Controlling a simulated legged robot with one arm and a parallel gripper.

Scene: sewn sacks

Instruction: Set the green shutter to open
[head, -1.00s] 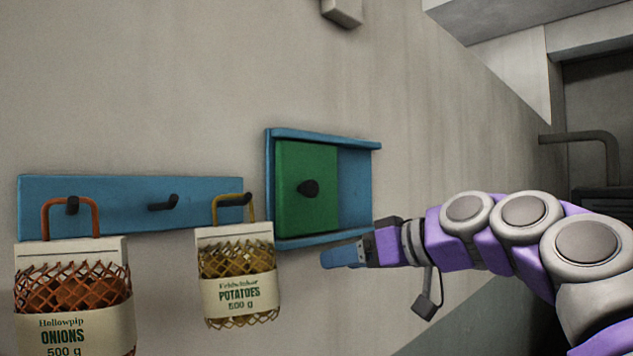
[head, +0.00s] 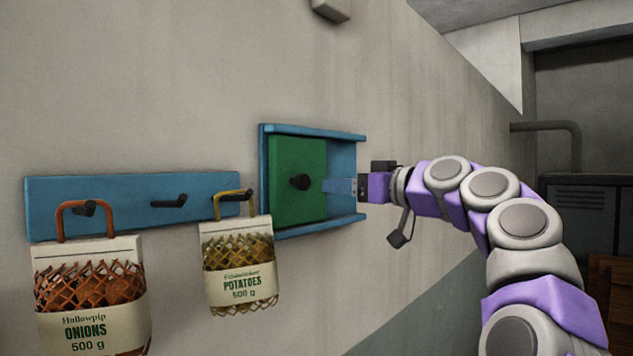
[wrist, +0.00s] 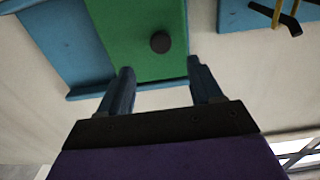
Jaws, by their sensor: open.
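The green shutter (head: 290,208) is a square panel in a blue wall frame (head: 318,232). It sits at the left end of the frame, and the frame's right part is uncovered. A round dark knob (head: 300,182) sticks out of the shutter. My gripper (head: 328,186) is just right of the knob in the head view, fingers pointing at it. In the wrist view, my gripper (wrist: 159,67) is open and empty, its two fingers apart. The knob (wrist: 160,42) lies beyond the fingertips, in line with the gap between them, on the shutter (wrist: 122,22).
Left of the frame, a blue rack (head: 130,205) has black hooks. A bag of onions (head: 88,300) and a bag of potatoes (head: 240,265) hang from it; the middle hook (head: 170,202) is bare. A small grey block (head: 330,10) is on the wall above.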

